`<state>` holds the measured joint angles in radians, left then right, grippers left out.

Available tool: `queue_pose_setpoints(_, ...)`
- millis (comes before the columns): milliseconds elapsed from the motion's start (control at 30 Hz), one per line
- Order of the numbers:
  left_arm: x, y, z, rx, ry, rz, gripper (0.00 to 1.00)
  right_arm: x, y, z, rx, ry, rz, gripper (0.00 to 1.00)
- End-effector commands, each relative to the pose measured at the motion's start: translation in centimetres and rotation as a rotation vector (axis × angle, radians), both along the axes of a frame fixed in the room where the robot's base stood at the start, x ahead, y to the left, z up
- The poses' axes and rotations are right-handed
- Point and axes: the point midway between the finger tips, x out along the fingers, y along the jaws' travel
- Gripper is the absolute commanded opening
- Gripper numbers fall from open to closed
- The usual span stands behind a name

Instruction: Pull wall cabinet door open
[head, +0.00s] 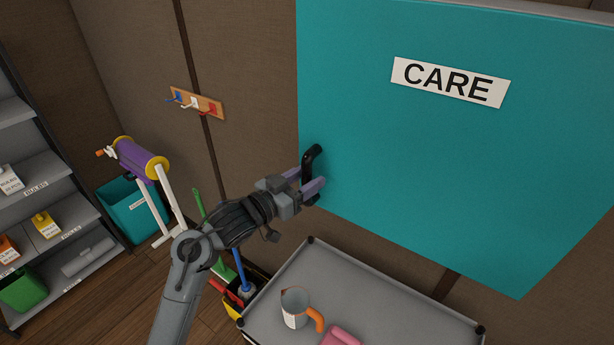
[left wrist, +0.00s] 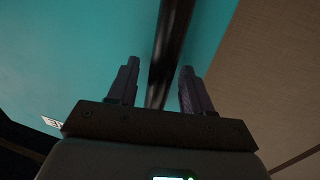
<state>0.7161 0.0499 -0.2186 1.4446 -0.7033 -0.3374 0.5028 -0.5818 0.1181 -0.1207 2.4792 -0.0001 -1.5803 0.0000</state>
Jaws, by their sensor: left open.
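The teal wall cabinet door (head: 420,150), with a white CARE label (head: 451,82), fills the upper right of the head view and looks closed. Its black bar handle (head: 312,158) sits near the door's lower left edge. My left gripper (head: 314,179) is at the handle with its fingers open on either side of the bar. In the left wrist view the handle (left wrist: 170,50) runs between the two open fingertips (left wrist: 158,85), with gaps on both sides. The teal door (left wrist: 70,50) lies behind it. My right gripper does not show.
A grey-topped cart (head: 370,300) with a pitcher (head: 295,307) and a pink item (head: 341,336) stands below the door. A hook rack (head: 196,103) hangs on the brown wall. Shelves (head: 45,200), a teal bin (head: 135,208) and a purple roller (head: 142,160) are at left.

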Motion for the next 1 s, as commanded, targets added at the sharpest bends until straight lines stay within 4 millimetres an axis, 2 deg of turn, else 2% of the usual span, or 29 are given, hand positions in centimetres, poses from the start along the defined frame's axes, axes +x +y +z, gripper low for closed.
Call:
queue_pose_setpoints(367, 0.30, -0.34, 0.00, 0.001, -0.001, 0.000, 0.50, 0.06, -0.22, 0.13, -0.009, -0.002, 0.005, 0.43)
queue_pose_setpoints(700, 0.29, -0.33, -0.01, 0.001, -0.001, 0.000, 0.00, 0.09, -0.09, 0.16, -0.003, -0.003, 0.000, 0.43)
queue_pose_setpoints(1000, 0.21, -0.49, -0.03, 0.001, 0.000, 0.001, 0.00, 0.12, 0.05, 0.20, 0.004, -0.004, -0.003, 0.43)
